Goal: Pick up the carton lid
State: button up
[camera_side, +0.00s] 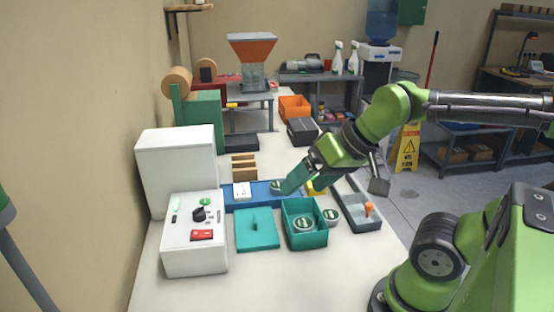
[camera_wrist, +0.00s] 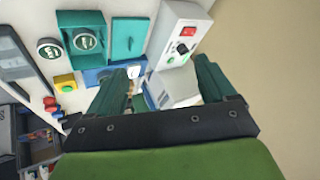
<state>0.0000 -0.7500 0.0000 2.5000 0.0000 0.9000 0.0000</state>
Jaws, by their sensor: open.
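The carton lid (camera_side: 257,229) is a flat teal plate with a small upright handle. It lies on the white table left of the open teal carton (camera_side: 322,238), which holds a round green-and-white tin (camera_side: 304,225). The lid (camera_wrist: 121,47) and carton (camera_wrist: 64,20) also show at the top of the wrist view. My gripper (camera_side: 300,186) is above the blue strip (camera_side: 234,204), behind the lid and carton in the side view. Its teal fingers (camera_wrist: 165,82) are apart in the wrist view, with nothing clearly held. The lid is apart from the fingers and unobstructed.
A white control box (camera_side: 190,255) stands close left of the lid. A second tin (camera_side: 330,216) sits right of the carton, beside a grey tray (camera_side: 357,222). A tall white box (camera_side: 175,165) stands at the back left. The table in front is clear.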

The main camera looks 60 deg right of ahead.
jog(key=shift+c, duration=0.4)
jog(key=c, duration=0.8)
jog(key=shift+o, duration=0.2)
jog(key=m+g+h, duration=0.2)
jog(key=m+g, duration=0.3)
jog(key=g, duration=0.2)
send_over(255, 218)
notch_tip(255, 218, down, 6)
jog(key=f, duration=1)
jog(key=shift+w+a+f, duration=0.1)
jog(key=shift+a+f, duration=0.1)
jog(key=shift+a, duration=0.2)
jog(key=shift+d+f, duration=0.2)
jog(key=shift+f, duration=1.25)
jog(key=shift+d+f, duration=0.15)
jog(key=shift+f, duration=1.25)
